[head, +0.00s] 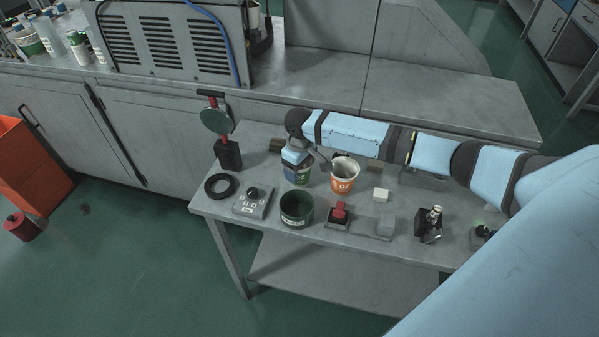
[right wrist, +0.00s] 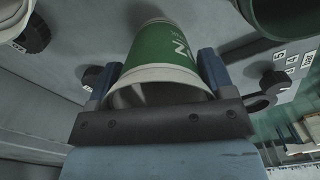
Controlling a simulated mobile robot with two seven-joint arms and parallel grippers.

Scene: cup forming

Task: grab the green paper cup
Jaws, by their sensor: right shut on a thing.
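The green paper cup (head: 297,176) stands among the items on the grey table, partly covered by my right gripper (head: 297,158), which reaches it from above. In the right wrist view the green cup (right wrist: 162,62) with its white rim lies between the two fingers of my right gripper (right wrist: 155,78), one finger on each side of it. The gripper is shut on the cup. I cannot tell whether the cup's base touches the table. My left gripper is not in view.
An orange and white cup (head: 344,178) stands close to the right of the green cup. A dark green bin (head: 296,208) is in front. A black ring (head: 220,186), a button box (head: 253,200), a red-knobbed device (head: 340,213) and a white block (head: 381,195) are nearby.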

